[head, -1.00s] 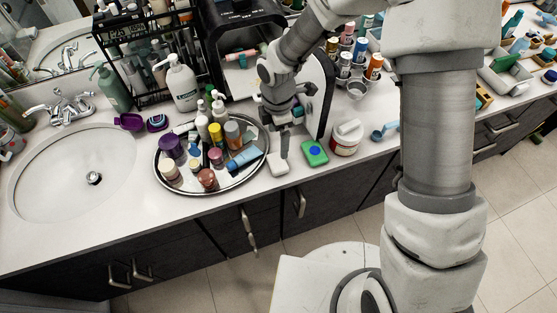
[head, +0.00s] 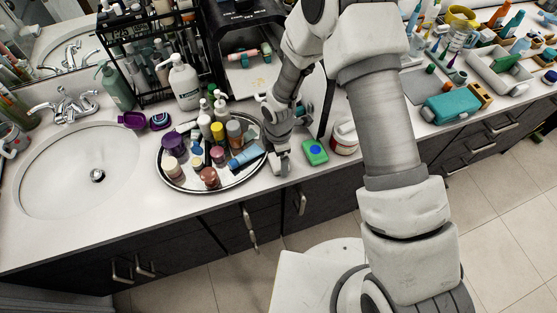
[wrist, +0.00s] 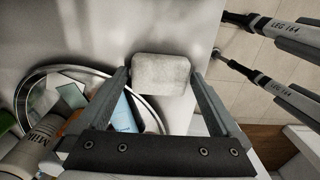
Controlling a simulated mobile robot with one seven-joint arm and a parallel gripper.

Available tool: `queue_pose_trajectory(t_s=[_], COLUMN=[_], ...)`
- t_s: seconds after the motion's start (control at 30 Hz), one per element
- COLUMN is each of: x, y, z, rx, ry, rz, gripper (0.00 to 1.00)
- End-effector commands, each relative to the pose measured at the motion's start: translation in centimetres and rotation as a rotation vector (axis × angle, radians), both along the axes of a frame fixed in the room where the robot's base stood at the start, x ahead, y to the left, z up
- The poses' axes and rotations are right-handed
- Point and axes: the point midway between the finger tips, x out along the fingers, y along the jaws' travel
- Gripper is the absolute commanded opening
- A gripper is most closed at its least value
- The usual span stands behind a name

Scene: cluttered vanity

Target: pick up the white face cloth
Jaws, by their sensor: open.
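The white face cloth (wrist: 161,72) is a small, pale, rounded rectangular block lying on the light counter. In the wrist view it sits between the two fingertips of my open gripper (wrist: 160,82). The left fingertip is close to the cloth's left edge, and the right fingertip is close to its right edge; I cannot tell whether either touches. In the head view my gripper (head: 281,167) is low over the counter at the right edge of the round tray and largely hides the cloth.
The round mirrored tray (head: 190,186) with several bottles and jars is just left of my gripper. A green block with a blue spot (head: 315,153) and a white jar with a red label (head: 344,139) stand to the right. The counter's front edge is close.

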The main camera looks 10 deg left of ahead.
Motion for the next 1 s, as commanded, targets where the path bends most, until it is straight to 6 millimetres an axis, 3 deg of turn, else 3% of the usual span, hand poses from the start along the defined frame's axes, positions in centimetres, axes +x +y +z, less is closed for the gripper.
queue_pose_trajectory(t_s=[0.27,0.63,1.0], x=[0.03,0.03,0.05], y=[0.03,0.03,0.05], z=[-0.22,-0.19,0.18], rx=[0.001,0.001,0.002], ry=[-0.001,-0.001,-0.001], rz=[0.0,0.0,0.0], gripper=[1.0,0.34,0.34])
